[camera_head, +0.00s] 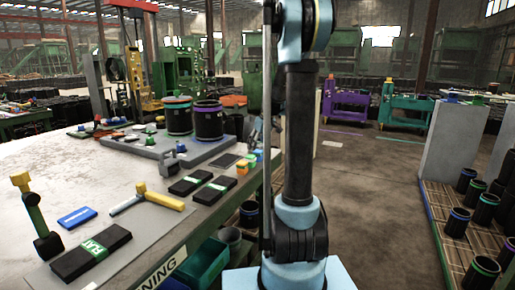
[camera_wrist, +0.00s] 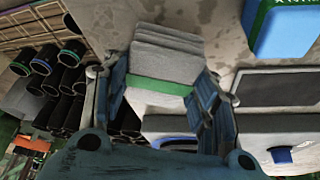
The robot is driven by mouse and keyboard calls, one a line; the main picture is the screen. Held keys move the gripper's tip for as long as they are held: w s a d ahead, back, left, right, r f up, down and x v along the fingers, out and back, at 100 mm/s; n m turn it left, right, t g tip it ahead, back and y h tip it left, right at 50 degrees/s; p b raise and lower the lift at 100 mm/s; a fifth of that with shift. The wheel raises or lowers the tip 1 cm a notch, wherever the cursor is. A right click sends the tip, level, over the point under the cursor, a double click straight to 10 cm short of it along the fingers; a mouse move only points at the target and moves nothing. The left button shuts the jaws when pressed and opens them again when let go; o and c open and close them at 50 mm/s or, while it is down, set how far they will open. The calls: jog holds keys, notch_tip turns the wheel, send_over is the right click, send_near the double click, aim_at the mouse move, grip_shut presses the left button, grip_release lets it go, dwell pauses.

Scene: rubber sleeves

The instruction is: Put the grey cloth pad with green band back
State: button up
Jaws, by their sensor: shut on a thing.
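The grey cloth pad with a green band (camera_wrist: 166,46) is in the middle of the wrist view. It has ridges across its far part, and the band runs across it near my fingers. My gripper (camera_wrist: 160,83) is shut on the pad, with one blue finger at each side of it. The pad's near end is partly hidden by my gripper. In the head view my arm stands upright right of the middle, and neither my gripper nor the pad can be made out there.
The head view shows a workbench (camera_head: 60,165) with tools, black pads and two big sleeves at left, racked sleeves (camera_head: 482,272) at right, and open floor between.

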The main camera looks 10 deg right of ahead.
jog(key=shift+f, duration=0.4)
jog(key=o, duration=1)
jog(key=shift+f, duration=0.1)
jog(key=shift+o, duration=0.2)
jog(key=shift+w, duration=0.1)
jog(key=v, duration=1.1)
jog(key=s+a+m, duration=0.1)
jog(key=s+a, duration=0.1)
jog(key=s, duration=0.8)
jog(key=s+f+m, duration=0.1)
jog(key=s+f, duration=0.4)
jog(key=s, duration=0.5)
jog(key=s+f+m+g+h, duration=0.1)
jog(key=s+f+m, duration=0.1)
jog(key=s+f, duration=0.4)
jog(key=s+f+m+h, duration=0.1)
jog(key=s+f, duration=0.5)
jog(key=s, duration=0.8)
jog(key=shift+a+f+m+g, duration=0.25)
jog(key=shift+a+m+g, duration=0.1)
jog(key=shift+m, duration=0.25)
